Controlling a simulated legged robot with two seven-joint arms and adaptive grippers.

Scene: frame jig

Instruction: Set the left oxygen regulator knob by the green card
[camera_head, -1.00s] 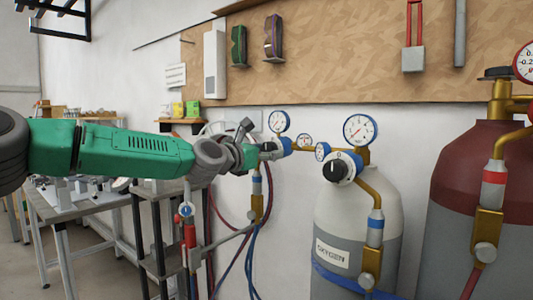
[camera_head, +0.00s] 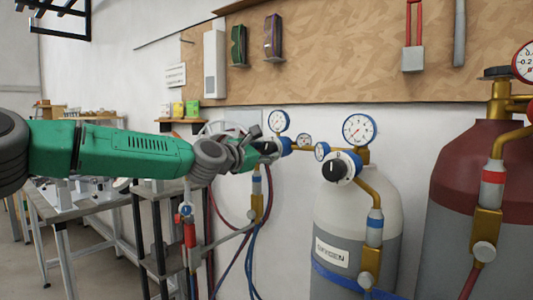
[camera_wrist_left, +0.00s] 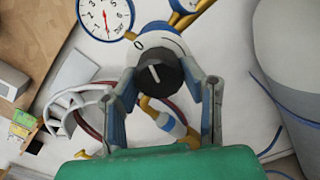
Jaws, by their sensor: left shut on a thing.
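The left oxygen regulator knob (camera_head: 266,147) is black, on a white and blue regulator at the wall. In the left wrist view the knob (camera_wrist_left: 160,74) carries a white pointer line and sits between my fingers. My left gripper (camera_head: 260,148) is shut on this knob; it also shows in the left wrist view (camera_wrist_left: 170,80). A "0" shows on the white dial face (camera_wrist_left: 150,42) above the knob. A green card-like item (camera_head: 192,108) stands on a small wall shelf beside a yellow one; any writing is too small to read. My right gripper is not in view.
A second regulator knob (camera_head: 335,166) is on the white and grey oxygen cylinder (camera_head: 345,210) to the right. A dark red and grey cylinder (camera_head: 470,200) stands at far right. Red and blue hoses hang below the left regulator. A grey cart (camera_head: 160,185) stands under my arm.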

